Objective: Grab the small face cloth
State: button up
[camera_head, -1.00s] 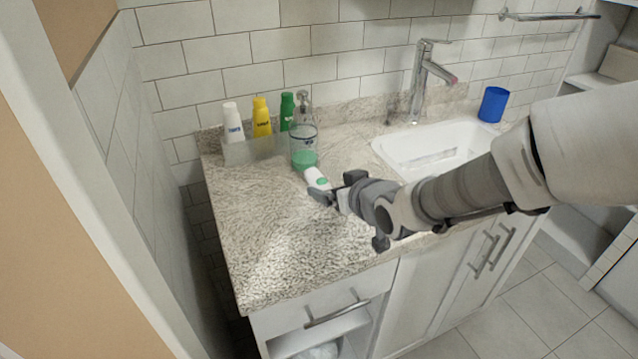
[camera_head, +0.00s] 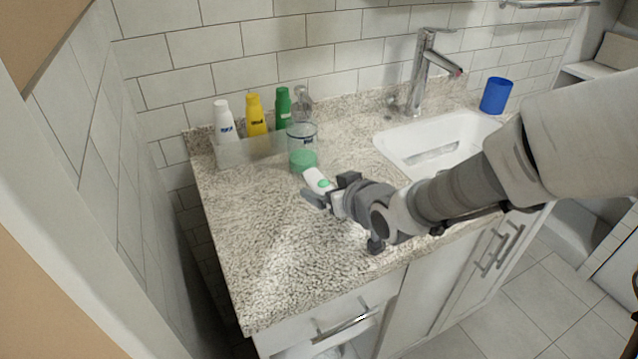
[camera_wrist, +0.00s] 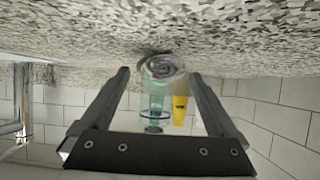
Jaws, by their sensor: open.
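I cannot make out a face cloth in any view. My gripper (camera_head: 318,193) is open, low over the granite counter and close in front of a clear container with green liquid (camera_head: 303,158). A white piece with a green spot (camera_head: 318,181) shows at its fingers; I cannot tell whether it is part of the gripper. In the wrist view, which appears upside down, the two fingers (camera_wrist: 160,85) are spread. The clear container (camera_wrist: 157,98) shows beyond them, and I see no cloth between them.
White, yellow (camera_head: 257,115) and green bottles stand in a clear holder at the counter's back left. The sink (camera_head: 440,143), tap (camera_head: 422,75) and blue cup (camera_head: 495,96) are on the right. The counter's front left (camera_head: 255,260) is clear. A drawer handle (camera_head: 345,328) is below.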

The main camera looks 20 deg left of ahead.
aim_at(328, 188)
jog(key=shift+w+a+f, duration=0.2)
jog(key=shift+w+a, duration=0.05)
jog(key=shift+a, duration=0.05)
jog(key=shift+c, duration=0.2)
jog(key=c, duration=1.4)
jog(key=shift+r, duration=0.1)
jog(key=shift+r+p, duration=0.35)
jog(key=shift+r, duration=0.2)
notch_tip(328, 188, up, 4)
jog(key=shift+d+f+p, duration=0.1)
jog(key=shift+f+p, duration=0.05)
jog(key=shift+p, duration=1)
jog(key=w+d+r+p, duration=0.4)
jog(key=d+r+p, duration=0.2)
jog(key=d+p, duration=0.2)
jog(key=d, duration=0.2)
jog(key=shift+d, duration=0.4)
